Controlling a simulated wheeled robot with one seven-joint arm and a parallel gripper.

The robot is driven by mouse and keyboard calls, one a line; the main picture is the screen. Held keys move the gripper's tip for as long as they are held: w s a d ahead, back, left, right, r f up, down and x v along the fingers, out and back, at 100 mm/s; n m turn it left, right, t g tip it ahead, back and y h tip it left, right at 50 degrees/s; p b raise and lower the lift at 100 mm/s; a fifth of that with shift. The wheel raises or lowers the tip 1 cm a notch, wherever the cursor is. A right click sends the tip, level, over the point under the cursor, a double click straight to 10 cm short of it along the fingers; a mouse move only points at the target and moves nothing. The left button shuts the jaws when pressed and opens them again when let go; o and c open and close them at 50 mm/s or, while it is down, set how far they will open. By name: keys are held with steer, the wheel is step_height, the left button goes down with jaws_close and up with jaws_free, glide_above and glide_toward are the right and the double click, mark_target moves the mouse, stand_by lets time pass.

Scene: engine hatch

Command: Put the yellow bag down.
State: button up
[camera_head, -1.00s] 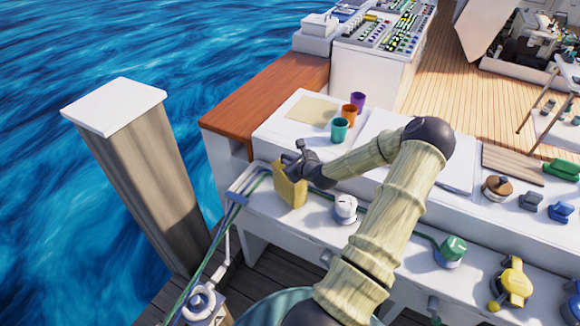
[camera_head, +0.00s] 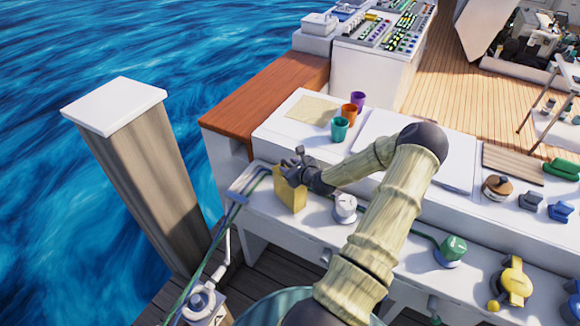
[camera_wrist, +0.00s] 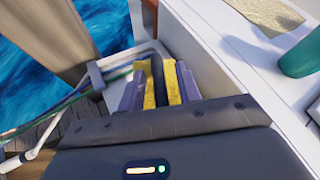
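The yellow bag (camera_head: 291,196) is upright at the left end of the white ledge in the head view, low against it. I cannot tell whether its bottom touches. My gripper (camera_head: 294,171) is at the bag's top. In the wrist view, the bag (camera_wrist: 172,82) shows as yellow strips with a dark gap between them. The lower part of the bag is hidden in the wrist view.
A white knob (camera_head: 345,208) stands on the ledge (camera_head: 318,218) just right of the bag. Teal (camera_head: 340,129), orange (camera_head: 349,111) and purple (camera_head: 358,101) cups stand on the higher surface behind. Green hoses (camera_head: 212,252) run past the ledge's left end, near a wooden post (camera_head: 155,185).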

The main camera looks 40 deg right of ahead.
steer(key=v, duration=1.2)
stand_by(0.5)
steer(key=a+f+n+g+y, duration=0.25)
steer(key=a+n+g, duration=0.45)
steer(key=a+n, duration=0.85)
steer(key=s+a+r+n+g, duration=0.1)
steer(key=s+a+r+n, duration=0.3)
steer(key=a+r+n, duration=0.2)
steer(key=s+a+r+n+g, duration=0.1)
steer(key=s+a+r+n, duration=0.3)
steer(key=a+r+n, duration=0.3)
steer(key=a+n, duration=0.3)
steer(key=n, duration=0.3)
steer(key=shift+s+r+g+h, duration=0.25)
steer(key=shift+r+g+h, duration=0.05)
steer(key=shift+g+h, duration=0.1)
steer(key=shift+a, duration=0.1)
